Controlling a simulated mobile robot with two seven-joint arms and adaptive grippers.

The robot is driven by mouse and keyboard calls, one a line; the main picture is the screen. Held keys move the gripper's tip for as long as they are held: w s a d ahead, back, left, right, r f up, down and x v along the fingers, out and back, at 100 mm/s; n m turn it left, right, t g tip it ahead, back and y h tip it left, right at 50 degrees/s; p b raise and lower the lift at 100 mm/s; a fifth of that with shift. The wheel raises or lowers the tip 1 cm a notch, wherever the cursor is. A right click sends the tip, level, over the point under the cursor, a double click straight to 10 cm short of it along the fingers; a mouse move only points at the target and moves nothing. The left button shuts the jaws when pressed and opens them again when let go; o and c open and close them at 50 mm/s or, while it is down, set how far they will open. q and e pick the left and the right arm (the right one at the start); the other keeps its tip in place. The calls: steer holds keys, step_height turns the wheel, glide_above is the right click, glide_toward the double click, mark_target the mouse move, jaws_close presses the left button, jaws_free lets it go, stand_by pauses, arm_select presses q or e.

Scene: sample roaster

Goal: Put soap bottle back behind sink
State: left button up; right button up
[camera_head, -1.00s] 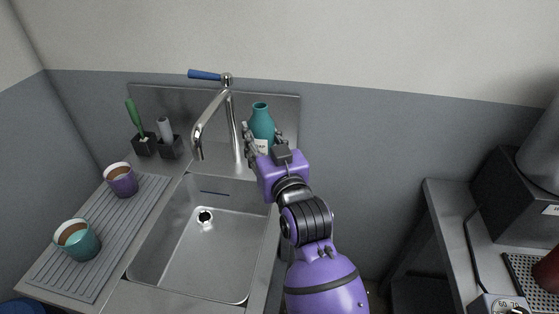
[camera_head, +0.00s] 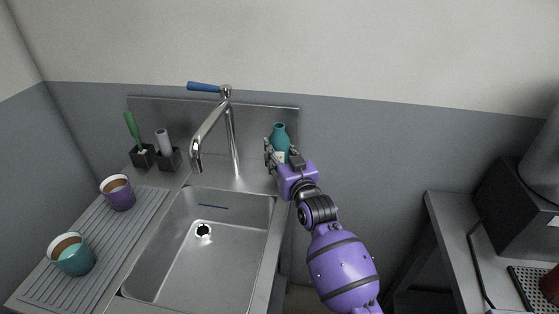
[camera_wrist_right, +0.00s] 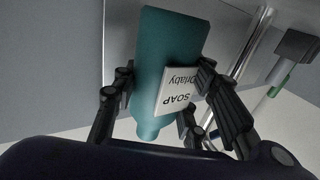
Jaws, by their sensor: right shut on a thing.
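The teal soap bottle (camera_head: 279,136) stands about upright at the back right corner of the sink (camera_head: 205,235), right of the faucet (camera_head: 232,140). My right gripper (camera_head: 277,155) is shut on the soap bottle. In the right wrist view, fingers lie on both sides of the bottle (camera_wrist_right: 165,60), and its white "SOAP" label (camera_wrist_right: 178,90) shows. The picture does not clearly tell whether the bottle's base touches the counter; my gripper hides it in the head view. My left gripper is not in view.
A purple cup (camera_head: 118,194) and a teal cup (camera_head: 72,254) stand on the ribbed drainboard at left. Two dark holders, one with a green-handled brush (camera_head: 133,130), stand behind it. A grey counter (camera_head: 455,235) with a dark machine is at right.

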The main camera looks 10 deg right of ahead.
steer(key=shift+f, duration=1.45)
steer(key=shift+f, duration=0.2)
steer(key=o, duration=1.3)
steer(key=shift+s+r, duration=0.1)
steer(key=shift+r, duration=0.1)
steer(key=s, duration=0.4)
steer(key=s+d, duration=0.1)
steer(key=s, duration=0.6)
steer(key=shift+s+d, duration=0.25)
steer(key=shift+s, duration=0.1)
steer(key=shift+f, duration=0.1)
